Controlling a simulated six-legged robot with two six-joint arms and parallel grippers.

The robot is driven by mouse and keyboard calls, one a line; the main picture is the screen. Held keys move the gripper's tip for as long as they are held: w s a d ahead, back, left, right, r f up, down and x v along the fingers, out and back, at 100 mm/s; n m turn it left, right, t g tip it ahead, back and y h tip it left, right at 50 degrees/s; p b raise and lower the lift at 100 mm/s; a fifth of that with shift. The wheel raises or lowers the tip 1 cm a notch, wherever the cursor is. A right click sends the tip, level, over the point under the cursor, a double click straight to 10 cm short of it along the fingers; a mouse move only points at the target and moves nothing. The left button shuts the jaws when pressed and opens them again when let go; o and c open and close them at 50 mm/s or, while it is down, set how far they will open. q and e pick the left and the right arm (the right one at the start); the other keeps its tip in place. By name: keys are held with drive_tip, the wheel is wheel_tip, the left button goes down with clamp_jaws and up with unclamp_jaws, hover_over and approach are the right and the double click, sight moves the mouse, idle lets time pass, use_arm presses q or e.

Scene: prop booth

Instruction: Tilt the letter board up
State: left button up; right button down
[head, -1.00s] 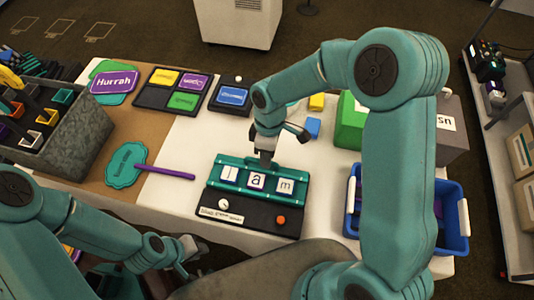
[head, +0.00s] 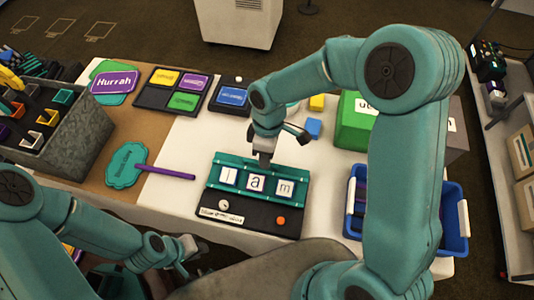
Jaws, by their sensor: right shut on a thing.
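The letter board (head: 297,204) is a teal panel on a black base near the table's front middle. It carries white tiles that read "I", "a" and "m". The base has a white knob, an orange button and a label strip along its front. My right gripper (head: 264,160) points down at the middle of the board's back edge and is shut on that edge. How far the panel is tilted is hard to judge from this angle. My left gripper (head: 188,255) is low in front of the table, away from the board; its fingers are too small to read.
A teal sign with a purple handle (head: 166,172) lies left of the board. A blue basket (head: 463,225) stands right, partly behind my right arm. A green box (head: 352,130) and small blue and yellow blocks sit behind. A grey bin (head: 70,140) stands far left.

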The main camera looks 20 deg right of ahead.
drive_tip(key=shift+s+a+r, duration=0.3)
drive_tip(key=shift+s+a, duration=0.15)
drive_tip(key=shift+s, duration=0.25)
drive_tip(key=shift+s+a+r, duration=0.25)
drive_tip(key=shift+s+a, duration=0.2)
drive_tip(key=shift+s, duration=0.2)
drive_tip(key=shift+s+r, duration=0.1)
drive_tip(key=shift+s, duration=0.1)
drive_tip(key=c, duration=1.5)
unclamp_jaws()
drive_tip(key=o, duration=0.3)
drive_tip(key=shift+s+a+r, duration=0.1)
drive_tip(key=shift+a, duration=0.1)
drive_tip(key=shift+o, duration=0.2)
drive_tip(key=shift+s+a+r, duration=0.1)
drive_tip(key=shift+a+r, duration=0.05)
drive_tip(key=shift+w+d, duration=0.2)
drive_tip(key=shift+w, duration=0.15)
wheel_tip(320, 180, up, 16)
drive_tip(key=w+d, duration=0.1)
drive_tip(key=w, duration=0.1)
drive_tip(key=shift+w+d, duration=0.3)
drive_tip(key=shift+d, duration=0.1)
